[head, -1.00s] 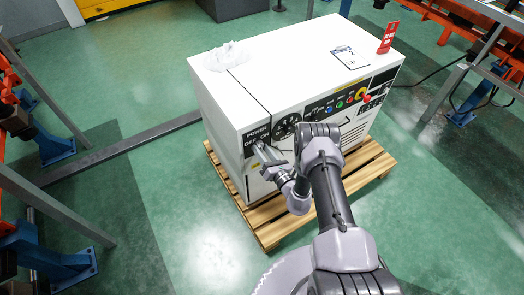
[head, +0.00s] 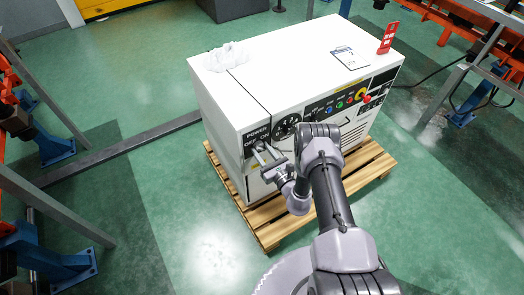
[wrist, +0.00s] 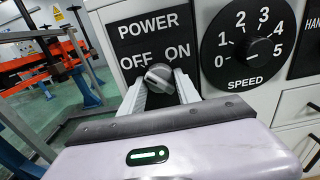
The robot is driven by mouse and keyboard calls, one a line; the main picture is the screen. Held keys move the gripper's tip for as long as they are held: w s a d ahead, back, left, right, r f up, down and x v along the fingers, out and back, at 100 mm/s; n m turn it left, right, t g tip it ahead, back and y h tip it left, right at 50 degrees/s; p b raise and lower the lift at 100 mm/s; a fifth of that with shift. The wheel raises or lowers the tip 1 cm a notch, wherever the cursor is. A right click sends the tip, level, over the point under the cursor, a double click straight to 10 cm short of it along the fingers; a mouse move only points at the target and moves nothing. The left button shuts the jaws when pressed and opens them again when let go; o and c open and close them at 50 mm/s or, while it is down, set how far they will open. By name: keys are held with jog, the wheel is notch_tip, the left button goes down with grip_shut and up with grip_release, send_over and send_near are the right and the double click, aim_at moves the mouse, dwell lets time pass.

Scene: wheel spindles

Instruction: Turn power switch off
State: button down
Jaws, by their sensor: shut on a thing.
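The power switch is a grey rotary knob (wrist: 160,76) on a black plate marked POWER, OFF and ON. It sits on the front left of a white cabinet (head: 285,75). My gripper (wrist: 160,84) has one pale finger on the left and one on the right of the knob and is shut on it. In the head view my gripper (head: 264,154) reaches the switch plate from below right. The knob sits below and between the OFF and ON labels; I cannot tell clearly which label it points to.
A speed dial (wrist: 248,45) lies right of the switch. Coloured buttons and a red emergency stop (head: 366,99) are farther right. A clipboard (head: 349,57) and a red sign (head: 388,38) are on top. The cabinet stands on a wooden pallet (head: 268,232).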

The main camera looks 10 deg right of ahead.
dwell(0.3)
jog(key=c, duration=0.9)
grip_release()
jog(key=p+v, duration=0.6)
jog(key=v, duration=1.1)
jog(key=shift+s, duration=0.15)
jog(key=shift+r, duration=0.1)
